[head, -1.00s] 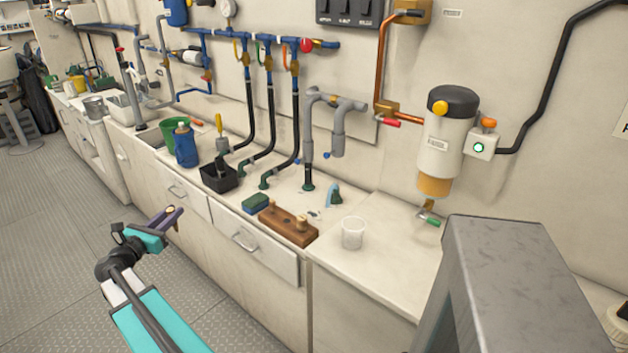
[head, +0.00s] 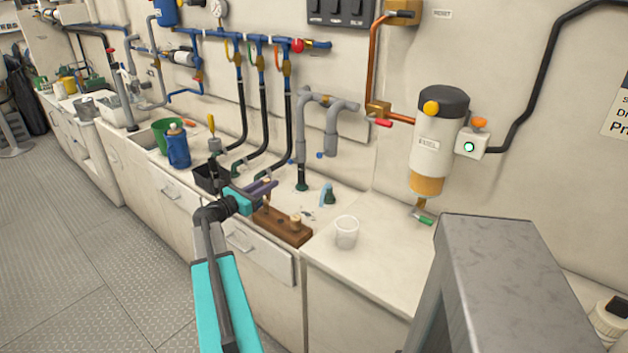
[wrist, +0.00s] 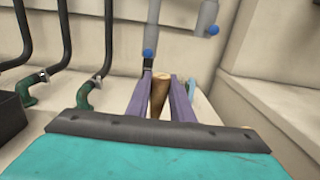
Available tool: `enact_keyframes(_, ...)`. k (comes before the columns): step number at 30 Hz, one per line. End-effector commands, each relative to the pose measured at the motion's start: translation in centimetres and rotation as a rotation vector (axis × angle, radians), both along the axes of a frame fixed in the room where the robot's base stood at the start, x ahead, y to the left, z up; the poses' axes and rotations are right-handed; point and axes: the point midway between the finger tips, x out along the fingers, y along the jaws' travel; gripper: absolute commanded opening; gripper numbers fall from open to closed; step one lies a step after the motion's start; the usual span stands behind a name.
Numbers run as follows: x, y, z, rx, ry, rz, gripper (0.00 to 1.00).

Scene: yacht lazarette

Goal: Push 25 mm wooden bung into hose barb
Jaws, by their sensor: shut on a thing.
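My gripper (head: 270,187) is over the left end of a brown wooden block (head: 282,230) on the counter. In the wrist view its purple fingers (wrist: 164,98) are shut on a tan, tapered wooden bung (wrist: 160,90). I cannot tell whether the bung's lower end is still in the block. A second bung (head: 295,222) stands in the block, to the right. A short green hose barb (head: 331,197) with a pale blue streak beside it stands open behind the block. In the wrist view the streak (wrist: 191,88) shows just right of the fingers; the barb is mostly hidden.
A grey pipe (head: 301,150) rises left of the barb. Black hoses (head: 264,110) on green fittings stand further left. A black tray (head: 212,178) and blue bottle (head: 178,146) are left of my gripper. A white cup (head: 346,232) stands right of the block, with clear counter beyond.

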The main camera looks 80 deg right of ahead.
Motion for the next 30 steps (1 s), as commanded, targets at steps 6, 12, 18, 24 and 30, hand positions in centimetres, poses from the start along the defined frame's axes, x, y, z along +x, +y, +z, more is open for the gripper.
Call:
enact_keyframes(6,-6.7,-2.5,0.4,-0.002,-0.001,-0.088,0.00)
enact_keyframes(12,-11.9,-4.0,0.7,-0.004,-0.002,-0.154,0.00)
enact_keyframes(18,-15.0,-4.7,0.8,-0.005,-0.001,-0.192,0.00)
enact_keyframes(24,-15.6,-4.8,0.8,-0.005,-0.002,-0.199,0.00)
enact_keyframes(30,-15.6,-4.8,0.8,-0.005,-0.002,-0.198,0.00)
